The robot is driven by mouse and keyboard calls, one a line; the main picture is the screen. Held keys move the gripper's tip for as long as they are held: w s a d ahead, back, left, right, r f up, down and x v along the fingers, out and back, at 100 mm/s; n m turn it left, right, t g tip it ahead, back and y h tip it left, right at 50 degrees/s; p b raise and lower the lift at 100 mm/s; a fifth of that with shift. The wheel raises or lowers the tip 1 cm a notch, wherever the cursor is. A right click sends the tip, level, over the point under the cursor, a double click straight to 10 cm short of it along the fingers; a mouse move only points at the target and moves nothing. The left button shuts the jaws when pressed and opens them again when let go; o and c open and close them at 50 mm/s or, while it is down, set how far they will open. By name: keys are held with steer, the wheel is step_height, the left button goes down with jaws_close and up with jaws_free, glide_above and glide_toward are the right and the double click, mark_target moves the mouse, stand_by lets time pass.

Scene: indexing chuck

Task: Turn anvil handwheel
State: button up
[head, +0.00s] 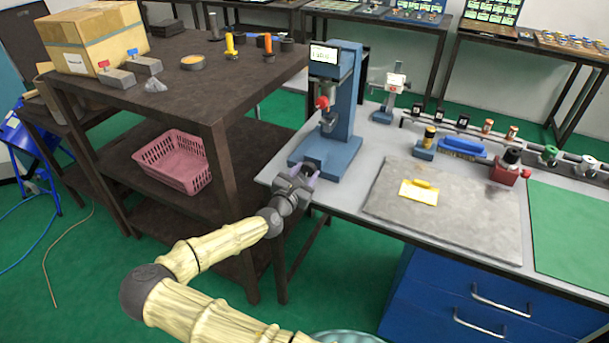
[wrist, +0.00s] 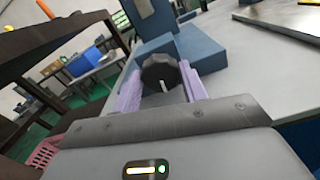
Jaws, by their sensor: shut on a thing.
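The anvil handwheel (wrist: 160,71) is a dark, lobed knob with a white mark line on its face, at the front of the blue bench instrument's base. The blue instrument (head: 343,105) stands upright at the left end of the grey bench, with a small display on top and a red-and-grey head. My gripper (head: 304,176) is at the front of its base. In the wrist view, its two purple fingers (wrist: 161,80) lie on either side of the handwheel and are shut on it. In the head view the handwheel is mostly hidden by my gripper.
A dark shelf unit (head: 215,105) stands close on the left, with a pink basket (head: 174,162) on its middle shelf. Right of the instrument, a grey plate (head: 450,212) carries a yellow object (head: 419,192). Several small tools stand behind it.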

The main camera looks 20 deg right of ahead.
steer(key=o, duration=1)
steer(key=shift+c, duration=0.2)
steer(key=b+v, duration=0.2)
steer(key=v, duration=1.5)
steer(key=shift+b, duration=0.4)
steer(key=shift+s+a+f, duration=0.1)
steer(key=shift+s+a, duration=0.05)
